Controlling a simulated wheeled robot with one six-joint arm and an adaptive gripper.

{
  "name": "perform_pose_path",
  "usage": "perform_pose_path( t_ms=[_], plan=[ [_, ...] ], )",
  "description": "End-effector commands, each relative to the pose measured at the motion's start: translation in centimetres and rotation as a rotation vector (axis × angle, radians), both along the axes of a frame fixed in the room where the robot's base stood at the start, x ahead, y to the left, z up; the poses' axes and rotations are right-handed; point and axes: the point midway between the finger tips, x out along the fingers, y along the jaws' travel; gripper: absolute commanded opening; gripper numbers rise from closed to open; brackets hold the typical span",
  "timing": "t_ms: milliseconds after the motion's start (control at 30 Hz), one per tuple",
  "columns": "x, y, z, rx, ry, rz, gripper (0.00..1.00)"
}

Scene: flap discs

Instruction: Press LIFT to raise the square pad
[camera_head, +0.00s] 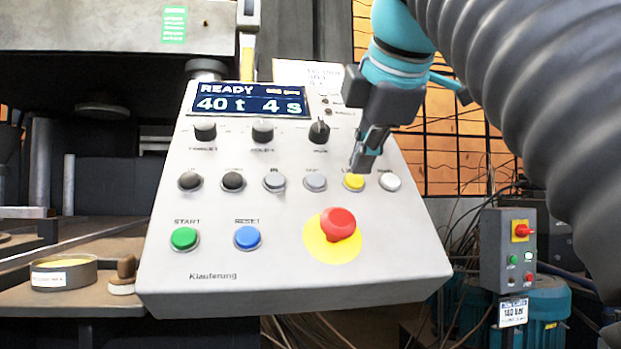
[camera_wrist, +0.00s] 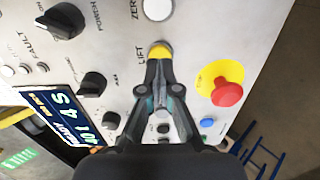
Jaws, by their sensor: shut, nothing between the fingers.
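The yellow LIFT button (camera_head: 353,182) is in the right part of the button row on the grey sloping panel (camera_head: 290,285). In the wrist view the yellow button (camera_wrist: 160,49) shows beside the printed word LIFT. My gripper (camera_head: 362,168) is shut and empty, its tips at the button's upper edge in the head view. In the wrist view the shut fingertips (camera_wrist: 159,62) overlap the button's near side. I cannot tell whether they touch it. I cannot make out the square pad in either view.
The display (camera_head: 250,100) reads READY, 40 t 4 s. A white button (camera_head: 389,182) and a grey one (camera_head: 315,182) flank LIFT. A red emergency stop (camera_head: 338,223) stands below it. Green START (camera_head: 184,239) and blue RESET (camera_head: 247,238) are lower left. Black knobs (camera_head: 262,131) are above.

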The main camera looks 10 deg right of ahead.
Motion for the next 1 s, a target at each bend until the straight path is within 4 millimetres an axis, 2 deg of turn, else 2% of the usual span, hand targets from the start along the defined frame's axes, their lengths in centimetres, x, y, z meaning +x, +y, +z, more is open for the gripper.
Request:
perform_pose_path(
  t_ms=[1000],
  plan=[
    [0.79, 0.0, -0.69, 0.0, 0.001, 0.0, 0.0]
  ],
)
